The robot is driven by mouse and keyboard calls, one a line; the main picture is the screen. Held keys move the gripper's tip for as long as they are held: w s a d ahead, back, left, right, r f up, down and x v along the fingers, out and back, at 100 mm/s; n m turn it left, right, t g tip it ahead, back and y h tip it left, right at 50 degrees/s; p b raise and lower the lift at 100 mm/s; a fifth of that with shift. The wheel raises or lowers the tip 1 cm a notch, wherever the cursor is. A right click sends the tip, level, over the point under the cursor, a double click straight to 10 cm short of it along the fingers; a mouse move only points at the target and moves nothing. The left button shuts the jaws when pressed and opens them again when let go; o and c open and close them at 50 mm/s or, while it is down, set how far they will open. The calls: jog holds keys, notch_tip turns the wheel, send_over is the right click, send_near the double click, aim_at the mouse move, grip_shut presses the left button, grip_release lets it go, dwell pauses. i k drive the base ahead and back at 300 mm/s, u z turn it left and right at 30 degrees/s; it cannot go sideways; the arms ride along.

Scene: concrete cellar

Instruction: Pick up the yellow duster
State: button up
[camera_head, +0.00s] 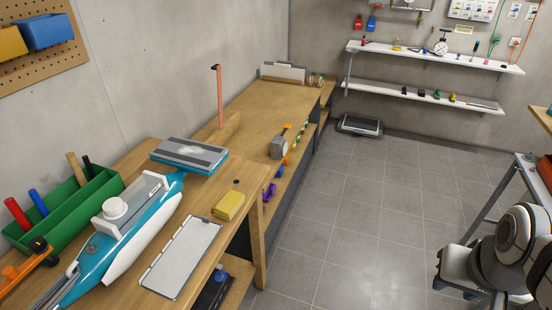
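The yellow duster (229,205) is a small, thick yellow block lying flat on the wooden workbench (246,169) at the left. It lies near the bench's right edge, just beyond the clipboard (181,257) and to the right of the blue and white tool. Its top and near side are in plain view and nothing covers it. White and black rounded arm links (515,250) show at the right edge, far from the duster across the floor.
A large blue and white tool (125,230) lies left of the duster. A green tool tray (70,210) stands further left. A second, lower bench (262,104) holds a hammer (279,147).

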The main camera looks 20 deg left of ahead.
aim_at(230, 204)
jog(key=u, duration=0.5)
jog(key=i, duration=1.25)
jog(key=u, duration=0.95)
jog(key=k, duration=0.8)
jog(key=u, duration=0.15)
jog(key=i, duration=0.9)
jog(key=z, duration=0.1)
